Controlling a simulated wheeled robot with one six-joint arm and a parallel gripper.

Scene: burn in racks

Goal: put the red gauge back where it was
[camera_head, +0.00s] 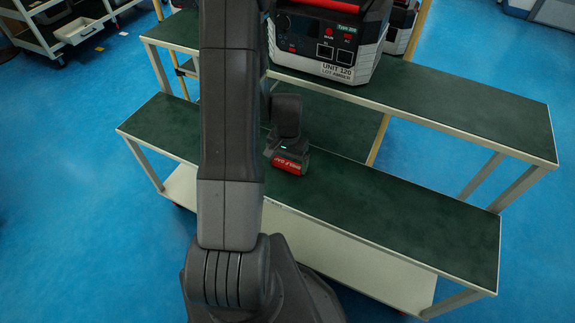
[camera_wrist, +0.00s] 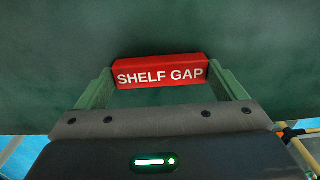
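The red gauge (camera_wrist: 160,72) is a red bar lettered "SHELF GAP". In the wrist view it lies across the space between the two green fingers of my gripper (camera_wrist: 161,80), with a fingertip against each end. My gripper appears shut on it. In the head view the red gauge (camera_head: 288,163) shows below my dark gripper (camera_head: 285,152), over the green top of the lower front shelf (camera_head: 370,205). I cannot tell whether it touches the shelf or is just above it. My arm hides part of the shelf to the left.
A black and white unit labelled "UNIT 120" (camera_head: 325,68) stands on the higher green shelf (camera_head: 460,100) behind. The lower shelf is clear to the right. A white cart (camera_head: 75,30) stands at the far left. Blue floor is open on both sides.

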